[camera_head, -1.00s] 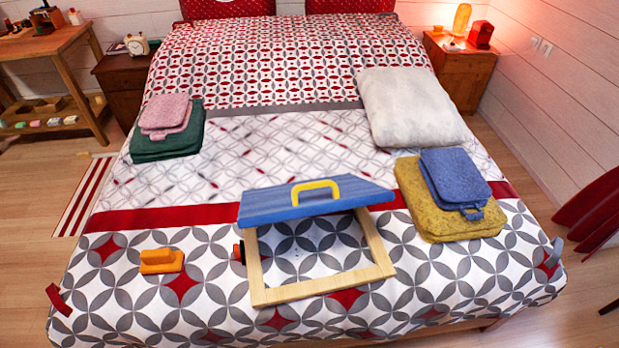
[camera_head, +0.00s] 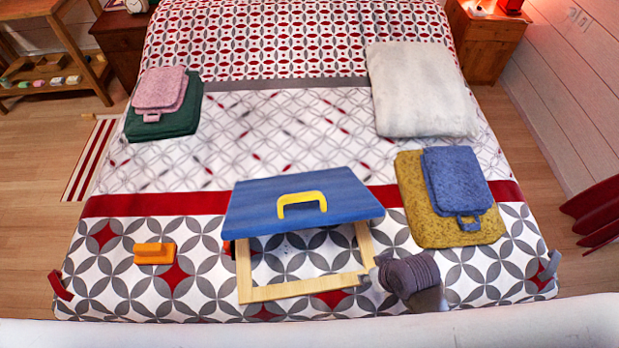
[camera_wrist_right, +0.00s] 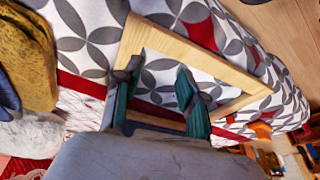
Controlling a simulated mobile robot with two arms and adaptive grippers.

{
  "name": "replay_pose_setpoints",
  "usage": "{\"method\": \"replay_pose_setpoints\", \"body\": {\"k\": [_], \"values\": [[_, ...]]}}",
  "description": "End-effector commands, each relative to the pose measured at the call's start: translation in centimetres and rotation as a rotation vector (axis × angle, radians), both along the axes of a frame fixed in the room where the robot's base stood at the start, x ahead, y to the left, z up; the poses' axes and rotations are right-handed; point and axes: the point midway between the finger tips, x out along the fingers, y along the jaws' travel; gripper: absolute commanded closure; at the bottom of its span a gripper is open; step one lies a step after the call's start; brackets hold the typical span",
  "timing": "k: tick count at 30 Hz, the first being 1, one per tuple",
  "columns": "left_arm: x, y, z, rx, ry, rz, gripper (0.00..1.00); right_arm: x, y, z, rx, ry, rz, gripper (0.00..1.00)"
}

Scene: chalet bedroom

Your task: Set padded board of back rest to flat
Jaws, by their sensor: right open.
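The back rest lies on the bed as a pale wooden frame (camera_head: 300,290) with a blue padded board (camera_head: 340,192) raised and tilted above its far part. The board has a yellow handle (camera_head: 302,203). An orange-black knob (camera_head: 227,247) shows at the frame's left side. My right gripper (camera_head: 376,273) is at the frame's near right corner; I cannot tell whether it touches. In the right wrist view, my right gripper (camera_wrist_right: 153,88) has its two fingers apart, over the frame (camera_wrist_right: 190,55), with nothing between them. The board is not clearly visible there. My left gripper is not in view.
A yellow towel (camera_head: 420,225) and blue towel (camera_head: 455,180) lie right of the back rest, with a white pillow (camera_head: 420,90) beyond. An orange object (camera_head: 154,253) lies to the left. Pink (camera_head: 160,88) and green (camera_head: 165,125) towels are stacked farther left. The bed's middle is clear.

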Motion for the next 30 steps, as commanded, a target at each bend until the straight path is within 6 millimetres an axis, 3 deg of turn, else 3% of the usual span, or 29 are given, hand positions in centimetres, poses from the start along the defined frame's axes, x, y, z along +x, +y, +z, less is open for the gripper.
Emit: {"method": "replay_pose_setpoints", "body": {"k": [1, 6, 11, 13, 16, 21, 30], "values": [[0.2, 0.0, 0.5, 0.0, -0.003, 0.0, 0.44, 1.6, 1.4, 2.2, 0.026, -0.027, 0.053, 0.59], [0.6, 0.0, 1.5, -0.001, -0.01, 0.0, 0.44, 4.8, 6.0, 8.4, 0.107, -0.088, 0.262, 0.59], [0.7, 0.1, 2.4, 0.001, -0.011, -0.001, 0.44, 6.4, 10.2, 14.4, 0.158, -0.142, 0.517, 0.59], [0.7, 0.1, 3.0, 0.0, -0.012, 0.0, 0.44, 6.7, 12.2, 17.7, 0.167, -0.166, 0.679, 0.59], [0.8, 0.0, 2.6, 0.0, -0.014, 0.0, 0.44, 8.5, 14.0, 18.3, 0.166, -0.162, 0.872, 0.59], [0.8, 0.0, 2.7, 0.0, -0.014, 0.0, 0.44, 11.5, 14.6, 20.6, 0.133, -0.132, 1.148, 0.59], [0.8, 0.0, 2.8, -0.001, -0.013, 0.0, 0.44, 16.5, 11.2, 25.3, 0.081, -0.05, 1.364, 0.59]]}}
